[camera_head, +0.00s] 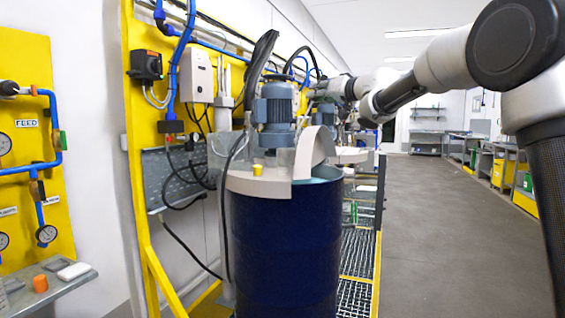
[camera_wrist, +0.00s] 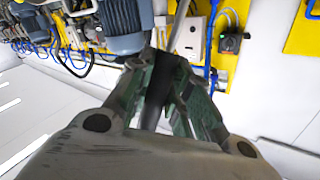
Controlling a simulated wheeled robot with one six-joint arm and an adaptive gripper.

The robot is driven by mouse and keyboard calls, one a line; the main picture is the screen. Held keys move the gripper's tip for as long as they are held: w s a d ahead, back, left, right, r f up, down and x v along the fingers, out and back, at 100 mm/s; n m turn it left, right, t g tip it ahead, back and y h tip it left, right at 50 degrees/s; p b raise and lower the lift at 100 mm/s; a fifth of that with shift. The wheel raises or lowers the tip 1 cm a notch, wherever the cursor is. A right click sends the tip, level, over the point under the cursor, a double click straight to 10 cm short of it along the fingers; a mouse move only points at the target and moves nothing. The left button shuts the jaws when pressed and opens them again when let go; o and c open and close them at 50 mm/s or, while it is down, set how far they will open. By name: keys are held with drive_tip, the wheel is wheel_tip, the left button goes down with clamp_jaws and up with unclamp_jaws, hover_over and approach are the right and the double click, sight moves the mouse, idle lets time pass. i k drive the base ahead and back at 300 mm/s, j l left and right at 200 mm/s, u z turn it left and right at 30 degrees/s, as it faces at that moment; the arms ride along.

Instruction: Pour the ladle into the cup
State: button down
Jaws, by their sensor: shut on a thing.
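My gripper (camera_wrist: 168,78) is shut on a dark handle with a grey metal rod, which looks like the ladle (camera_wrist: 180,27). In the head view my gripper (camera_head: 323,92) is above and behind the blue drum's lid; the ladle's bowl cannot be made out in either view. A small yellow cup-like piece (camera_head: 257,170) sits on the front of the drum lid. An orange cup-like piece (camera_head: 40,284) stands on the grey shelf at lower left. I cannot tell which of them is the cup.
The dark blue drum (camera_head: 285,250) stands in front, with a partly open pale lid (camera_head: 250,184) and a blue-grey motor (camera_head: 274,112). Yellow panels with pipes and gauges line the left wall. A white piece (camera_head: 73,271) lies on the shelf (camera_head: 50,296). Floor at right is clear.

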sight(280, 171)
drive_tip(key=i, duration=0.95)
